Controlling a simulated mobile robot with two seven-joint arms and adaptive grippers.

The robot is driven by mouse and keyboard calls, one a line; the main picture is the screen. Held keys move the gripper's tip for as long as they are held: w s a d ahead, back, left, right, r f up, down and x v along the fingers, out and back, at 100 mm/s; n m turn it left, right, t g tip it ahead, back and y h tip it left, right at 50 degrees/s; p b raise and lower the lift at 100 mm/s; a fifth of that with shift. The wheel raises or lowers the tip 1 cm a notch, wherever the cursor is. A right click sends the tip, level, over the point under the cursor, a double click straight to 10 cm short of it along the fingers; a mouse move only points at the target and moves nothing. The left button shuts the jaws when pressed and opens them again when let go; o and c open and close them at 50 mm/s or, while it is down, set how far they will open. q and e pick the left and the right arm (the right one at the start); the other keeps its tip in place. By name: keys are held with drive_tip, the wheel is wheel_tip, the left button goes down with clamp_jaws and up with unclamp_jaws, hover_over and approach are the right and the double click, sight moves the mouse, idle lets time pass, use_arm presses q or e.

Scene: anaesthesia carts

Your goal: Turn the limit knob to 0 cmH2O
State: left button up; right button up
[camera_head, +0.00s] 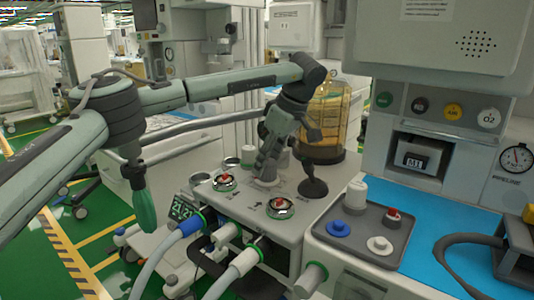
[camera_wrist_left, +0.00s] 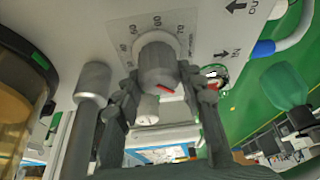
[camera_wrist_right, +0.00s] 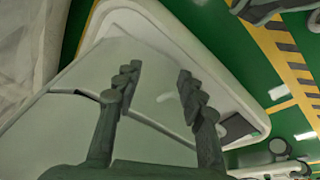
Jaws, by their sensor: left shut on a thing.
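The grey limit knob (camera_wrist_left: 157,66) sits on a pale panel with a printed number scale around it, readable around 30 to 70. A red pointer mark shows on its edge facing the wrist camera. My left gripper (camera_wrist_left: 155,78) has one finger on each side of the knob and is shut on it. In the head view my left gripper (camera_head: 266,158) points down onto the machine's top, and it and the arm largely hide the knob. My right gripper (camera_wrist_right: 157,75) has its fingers apart with nothing between them, above a pale surface.
A yellowish bellows canister (camera_head: 326,115) stands behind the gripper. A dark upright stalk (camera_head: 313,178) is just right of the gripper. A grey tray (camera_head: 350,246) with caps lies to the right.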

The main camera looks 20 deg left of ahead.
use_arm(q)
drive_tip(key=shift+n+g+p, duration=0.3)
drive_tip(key=shift+n+p, duration=0.15)
drive_tip(key=shift+n, duration=0.25)
use_arm(e)
drive_tip(key=shift+s+d+f, duration=0.1)
drive_tip(key=shift+s+f, duration=0.15)
drive_tip(key=shift+f, duration=0.4)
drive_tip(key=shift+s+f, duration=0.3)
drive_tip(key=shift+f, duration=0.4)
drive_tip(key=shift+s+d+f, duration=0.1)
drive_tip(key=shift+s+f, duration=0.15)
drive_tip(key=shift+f, duration=0.4)
use_arm(q)
drive_tip(key=o, duration=1.2)
drive_tip(key=shift+c, duration=0.2)
drive_tip(key=v, duration=1.2)
drive_tip(key=shift+d, duration=0.15)
